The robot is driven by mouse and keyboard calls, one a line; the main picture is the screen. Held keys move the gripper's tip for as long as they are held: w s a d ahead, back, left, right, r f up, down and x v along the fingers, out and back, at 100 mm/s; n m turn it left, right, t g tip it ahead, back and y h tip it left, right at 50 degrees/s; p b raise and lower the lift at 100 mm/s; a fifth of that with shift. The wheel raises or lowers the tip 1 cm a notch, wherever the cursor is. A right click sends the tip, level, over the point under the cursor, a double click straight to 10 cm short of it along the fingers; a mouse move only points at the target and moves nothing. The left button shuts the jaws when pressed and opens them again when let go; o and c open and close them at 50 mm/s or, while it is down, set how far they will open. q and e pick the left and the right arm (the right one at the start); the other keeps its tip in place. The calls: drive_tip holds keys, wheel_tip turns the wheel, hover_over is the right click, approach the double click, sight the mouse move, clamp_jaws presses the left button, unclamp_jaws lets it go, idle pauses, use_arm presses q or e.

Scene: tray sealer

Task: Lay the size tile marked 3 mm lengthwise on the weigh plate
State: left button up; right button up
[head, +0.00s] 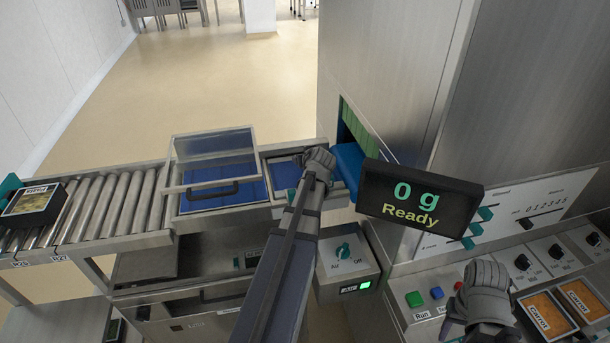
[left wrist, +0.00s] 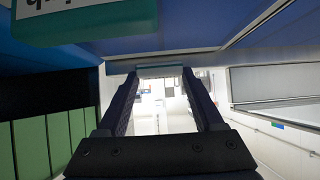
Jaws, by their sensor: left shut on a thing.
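My left gripper (head: 318,158) is over the blue belt section beside the tunnel mouth. In the left wrist view, its fingers (left wrist: 163,78) are shut on a thin pale tile with a teal edge (left wrist: 160,70), seen nearly edge-on. Its marking cannot be read; in the head view the gripper hides it. A scale display (head: 420,198) reads "0 g Ready". I cannot make out the weigh plate for certain. My right gripper (head: 487,285) is above the control panel at the lower right, and its jaw opening is unclear.
A roller conveyor (head: 105,210) at left carries a black food tray (head: 32,203). A clear hinged cover (head: 213,155) stands over a blue belt. The tunnel with green strips (head: 356,124) is right of my left gripper. Two orange-filled trays (head: 545,314) are at lower right.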

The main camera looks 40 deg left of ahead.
use_arm(q)
wheel_tip(320, 180, down, 4)
drive_tip(key=b, duration=0.3)
drive_tip(key=shift+r, duration=0.15)
drive_tip(key=shift+b, duration=0.3)
drive_tip(key=shift+f, duration=0.2)
drive_tip(key=o, duration=1.4)
drive_tip(key=shift+o, duration=0.2)
drive_tip(key=shift+r, duration=0.15)
